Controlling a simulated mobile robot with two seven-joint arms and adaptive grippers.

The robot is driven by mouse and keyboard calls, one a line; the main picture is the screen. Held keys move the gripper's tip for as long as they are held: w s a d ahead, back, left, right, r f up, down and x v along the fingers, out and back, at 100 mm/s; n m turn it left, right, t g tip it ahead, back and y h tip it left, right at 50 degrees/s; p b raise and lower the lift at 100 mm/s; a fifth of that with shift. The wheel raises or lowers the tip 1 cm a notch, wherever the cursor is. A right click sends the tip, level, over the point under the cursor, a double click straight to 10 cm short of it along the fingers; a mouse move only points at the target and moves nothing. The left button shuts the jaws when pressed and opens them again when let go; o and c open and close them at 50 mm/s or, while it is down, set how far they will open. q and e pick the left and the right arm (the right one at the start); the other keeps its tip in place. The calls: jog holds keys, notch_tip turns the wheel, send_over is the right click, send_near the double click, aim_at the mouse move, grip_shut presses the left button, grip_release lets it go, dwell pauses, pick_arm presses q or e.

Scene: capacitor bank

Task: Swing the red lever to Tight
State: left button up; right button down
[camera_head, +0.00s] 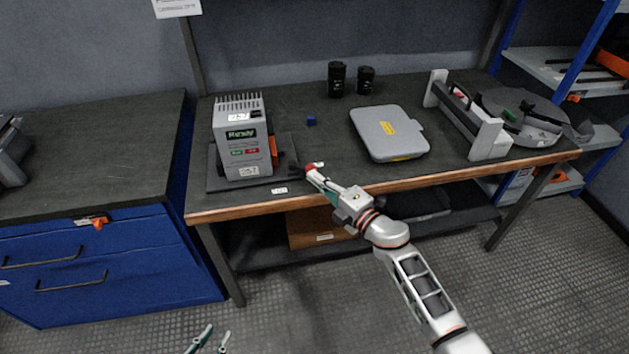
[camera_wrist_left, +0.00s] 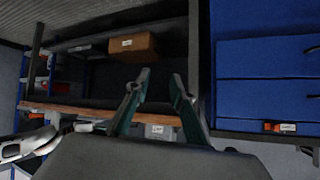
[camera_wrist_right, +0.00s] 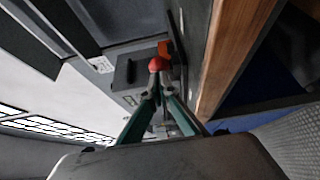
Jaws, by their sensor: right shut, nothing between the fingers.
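The red lever's round knob (camera_head: 311,166) is at the front edge of the workbench, right of the grey capacitor unit (camera_head: 243,150). The knob also shows in the right wrist view (camera_wrist_right: 156,64), just beyond my right fingertips. My right gripper (camera_head: 318,176) is shut and empty, with its tips at or very close to the knob; I cannot tell if they touch. The lever's shaft is mostly hidden, and no Tight mark is readable. My left gripper (camera_wrist_left: 160,82) is open and empty, low in front of the bench; its fingertips show at the bottom of the head view (camera_head: 208,341).
A grey case (camera_head: 388,132), two black cups (camera_head: 337,78) and a small blue cube (camera_head: 311,120) are on the bench. A grey fixture with a handle (camera_head: 488,138) is at the right. A blue drawer cabinet (camera_head: 95,260) stands left. A cardboard box (camera_head: 312,228) is under the bench.

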jog(key=n+g+y+b, duration=0.1)
jog(key=w+d+n+g+y+b, duration=0.1)
jog(key=shift+w+d+f+y, duration=0.2)
jog(key=shift+d+f+y, duration=0.1)
jog(key=shift+f, duration=0.05)
jog(key=shift+w+d+n+g+b, duration=0.1)
jog(key=shift+w+n+g+b, duration=0.05)
jog(key=shift+n+g+b, duration=0.2)
jog(key=shift+w+d+r+n+g+y, duration=0.15)
jog(key=shift+r+n+g+y, duration=0.1)
jog(key=shift+g+y, duration=0.25)
jog(key=shift+r, duration=0.1)
